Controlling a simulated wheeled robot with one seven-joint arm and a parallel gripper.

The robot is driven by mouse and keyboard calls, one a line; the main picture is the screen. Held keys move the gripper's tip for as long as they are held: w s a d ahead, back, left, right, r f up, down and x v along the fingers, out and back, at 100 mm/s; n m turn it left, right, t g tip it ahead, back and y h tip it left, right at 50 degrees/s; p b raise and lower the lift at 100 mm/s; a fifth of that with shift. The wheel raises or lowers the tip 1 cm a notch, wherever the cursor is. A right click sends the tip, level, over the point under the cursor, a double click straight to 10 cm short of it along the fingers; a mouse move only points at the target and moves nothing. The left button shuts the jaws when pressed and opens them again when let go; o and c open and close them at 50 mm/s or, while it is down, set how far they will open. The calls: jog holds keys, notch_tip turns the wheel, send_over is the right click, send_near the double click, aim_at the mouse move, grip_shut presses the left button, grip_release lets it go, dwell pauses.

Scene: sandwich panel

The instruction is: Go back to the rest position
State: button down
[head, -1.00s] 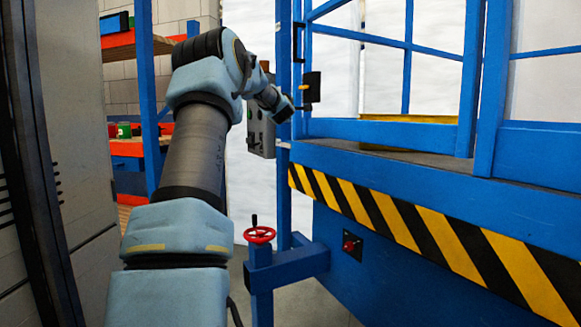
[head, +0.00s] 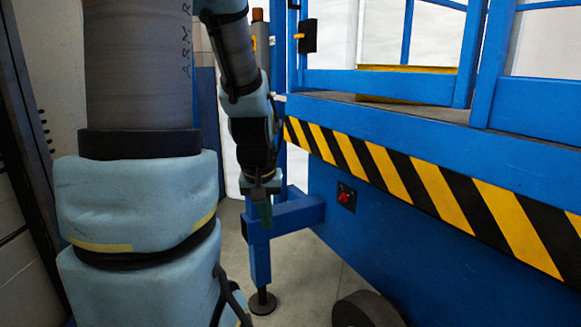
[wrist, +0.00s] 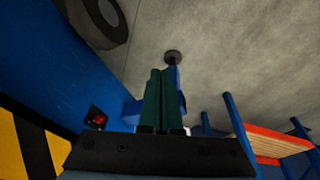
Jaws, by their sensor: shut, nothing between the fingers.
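My gripper (head: 264,214) hangs pointing down in the head view, in front of the blue outrigger post of the platform. In the wrist view its two green fingers (wrist: 161,100) lie side by side, closed, with nothing between them. My arm fills the left of the head view, its upper part raised and its forearm folded down. The red handwheel on the post is hidden behind my gripper in the head view.
The blue platform (head: 400,215) with a black and yellow striped edge (head: 400,175) takes up the right. A red button (head: 345,198) is on its side. A black wheel (head: 366,310) and the post's foot (head: 262,302) stand on the floor (head: 310,285). An orange-edged shelf (wrist: 275,142) shows in the wrist view.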

jog(key=s+a+m+g+p, duration=0.1)
jog(key=s+a, duration=0.1)
jog(key=s, duration=0.4)
notch_tip(320, 180, up, 16)
jog(key=p, duration=1.6)
jog(key=shift+d+p, duration=0.3)
jog(key=shift+p, duration=0.1)
jog(key=shift+w+r, duration=0.1)
jog(key=shift+w, duration=0.05)
